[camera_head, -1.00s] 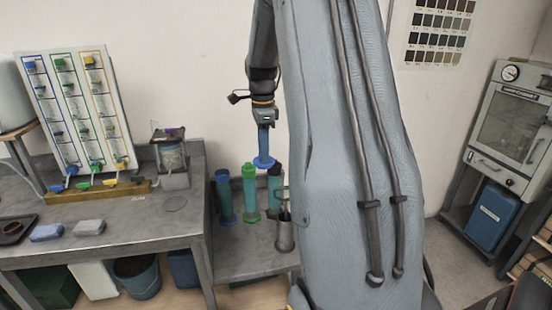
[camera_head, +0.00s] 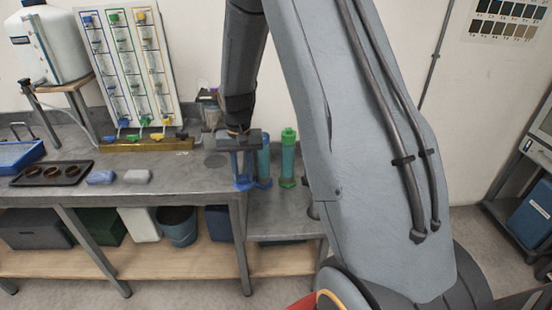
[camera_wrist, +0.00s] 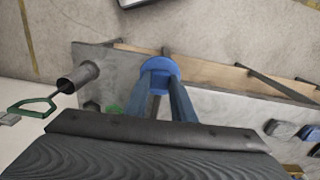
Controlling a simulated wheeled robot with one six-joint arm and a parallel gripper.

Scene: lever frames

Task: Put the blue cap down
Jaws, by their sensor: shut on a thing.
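The blue cap (camera_head: 244,185) is held at the fingertips of my gripper (camera_head: 243,174), which points down at the right end of the grey bench. In the wrist view the round cap (camera_wrist: 160,67) sits at the ends of two blue fingers of my gripper (camera_wrist: 163,82). The gripper is shut on it. Whether the cap touches the bench top is not clear. A blue-green cylinder (camera_head: 264,160) stands just right of the gripper, partly behind it. A green-capped cylinder (camera_head: 288,160) stands farther right on the lower side table.
The grey bench (camera_head: 195,190) has free top left of my gripper. A metal cup (camera_wrist: 77,75) holding a green-handled tool shows in the wrist view.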

